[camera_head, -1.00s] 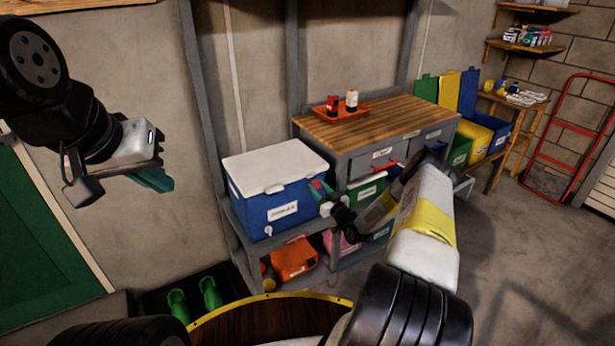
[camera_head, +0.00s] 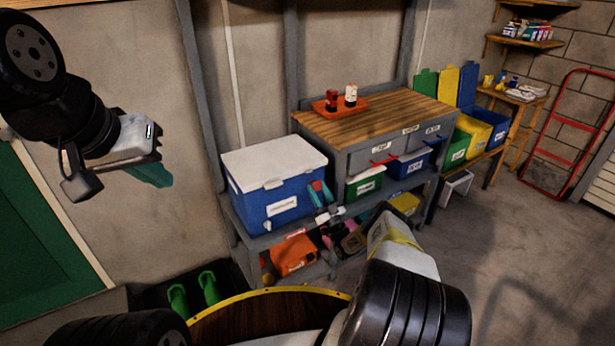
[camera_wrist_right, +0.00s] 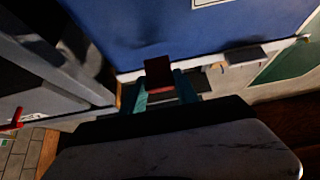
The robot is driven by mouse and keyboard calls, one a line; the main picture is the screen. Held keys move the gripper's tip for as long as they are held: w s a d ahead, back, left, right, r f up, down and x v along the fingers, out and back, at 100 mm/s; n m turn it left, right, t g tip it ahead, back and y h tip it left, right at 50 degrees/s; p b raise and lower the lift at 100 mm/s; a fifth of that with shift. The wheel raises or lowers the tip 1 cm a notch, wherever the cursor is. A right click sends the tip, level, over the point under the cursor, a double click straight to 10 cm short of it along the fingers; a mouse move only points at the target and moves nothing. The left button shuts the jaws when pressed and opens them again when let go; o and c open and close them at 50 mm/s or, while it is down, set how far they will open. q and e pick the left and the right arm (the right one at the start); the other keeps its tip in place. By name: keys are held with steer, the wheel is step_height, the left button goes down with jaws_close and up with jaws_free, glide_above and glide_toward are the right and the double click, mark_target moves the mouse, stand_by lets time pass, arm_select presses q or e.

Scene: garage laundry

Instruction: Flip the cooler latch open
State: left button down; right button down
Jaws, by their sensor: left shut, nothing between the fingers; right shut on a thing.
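The blue cooler (camera_head: 245,203) with a white lid (camera_head: 265,158) stands on the grey shelf left of the workbench. Its lid is down. A pale latch tab (camera_head: 272,184) shows at the lid's front edge; a tab also shows in the right wrist view (camera_wrist_right: 245,55). My right gripper (camera_head: 320,190) is at the cooler's front right corner. Its teal fingers are shut on a small dark red piece (camera_wrist_right: 158,75) against the lid edge; I cannot tell whether it is part of the latch. My left gripper (camera_head: 155,176) is shut and empty, raised at the left.
The wood-topped workbench (camera_head: 400,110) with an orange tray (camera_head: 325,107) stands right beside the cooler. An orange bin (camera_head: 293,257) sits on the shelf below. Green boots (camera_head: 208,288) stand at lower left. The floor at right (camera_head: 510,240) is clear.

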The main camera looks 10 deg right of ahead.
stand_by(0.4)
steer(key=c, duration=0.9)
jaws_free()
steer(key=v, duration=0.8)
